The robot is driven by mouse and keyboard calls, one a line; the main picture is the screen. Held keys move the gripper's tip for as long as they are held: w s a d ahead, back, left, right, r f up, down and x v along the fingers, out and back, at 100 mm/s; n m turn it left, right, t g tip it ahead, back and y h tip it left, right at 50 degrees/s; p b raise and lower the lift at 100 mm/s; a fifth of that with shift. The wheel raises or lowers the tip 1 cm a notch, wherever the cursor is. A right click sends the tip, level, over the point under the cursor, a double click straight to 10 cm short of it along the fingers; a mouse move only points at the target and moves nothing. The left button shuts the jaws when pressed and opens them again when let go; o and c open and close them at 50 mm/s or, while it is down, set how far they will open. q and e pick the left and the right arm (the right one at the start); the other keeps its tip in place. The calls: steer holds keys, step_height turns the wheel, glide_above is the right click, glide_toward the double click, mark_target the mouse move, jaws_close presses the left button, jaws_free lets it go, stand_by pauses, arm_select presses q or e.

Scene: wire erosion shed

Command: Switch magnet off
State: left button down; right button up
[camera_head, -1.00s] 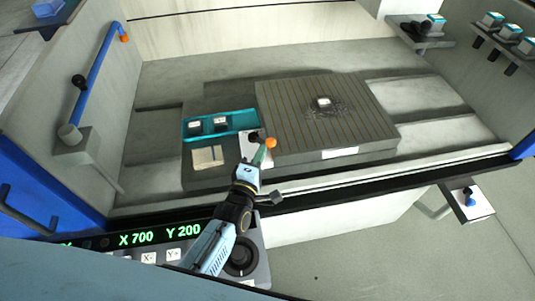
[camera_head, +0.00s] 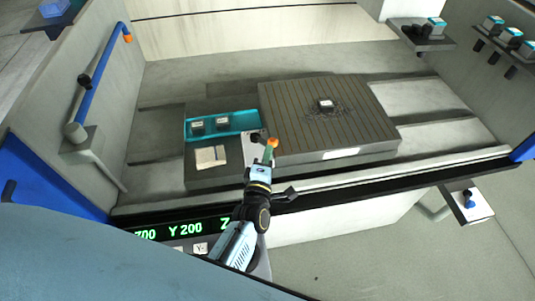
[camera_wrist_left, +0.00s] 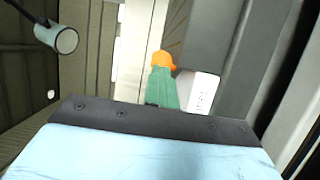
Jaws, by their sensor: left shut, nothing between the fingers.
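The grooved magnet plate (camera_head: 330,112) lies flat in the machine's tank. A small dark workpiece with a light top (camera_head: 325,104) sits on it. My left gripper (camera_head: 270,154) is at the plate's near left corner. Its green fingers look shut. An orange piece (camera_head: 272,143) shows at their end, also in the left wrist view (camera_wrist_left: 163,61); I cannot tell whether it is a knob they touch or part of the tip. A small dark knob (camera_head: 255,137) is just left of it. My right gripper is not in view.
A teal tray (camera_head: 238,123) with small blocks and a beige pad (camera_head: 210,157) lie left of the plate. A control panel with green digits (camera_head: 185,230) is in front. Grey bed right of the plate is clear.

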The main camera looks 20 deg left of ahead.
arm_select(q)
steer(key=shift+w+d+r, duration=0.3)
steer(key=shift+d+r, duration=0.05)
steer(key=shift+r, duration=0.1)
step_height(320, 180, up, 9)
steer(key=p, duration=0.2)
steer(key=shift+s+a, duration=0.25)
steer(key=shift+a, duration=0.05)
